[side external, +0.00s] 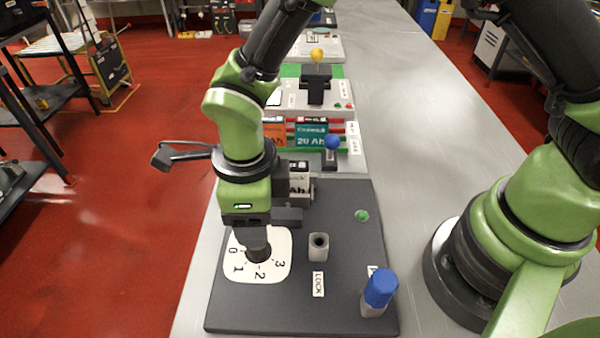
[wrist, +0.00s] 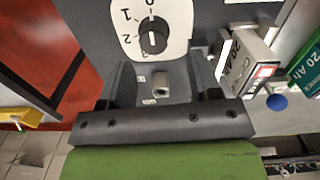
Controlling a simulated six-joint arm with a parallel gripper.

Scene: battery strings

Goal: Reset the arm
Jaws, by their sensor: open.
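My gripper (side external: 262,222) is open and empty, pointing down over the near dark panel (side external: 340,245). It also shows in the wrist view (wrist: 163,78), jaws spread with nothing between them. In the side view it is above or just behind the black knob (side external: 259,253) on the white dial marked 0 to 3; I cannot tell the exact gap. In the wrist view the knob (wrist: 153,38) stands clear beyond the jaws.
A grey hollow post (side external: 318,247) stands by the LOCK label. A blue-capped post (side external: 379,291) is at the panel's near right corner, a green light (side external: 362,215) farther back. A white battery (wrist: 243,60) and a teal battery (side external: 311,133) stand behind.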

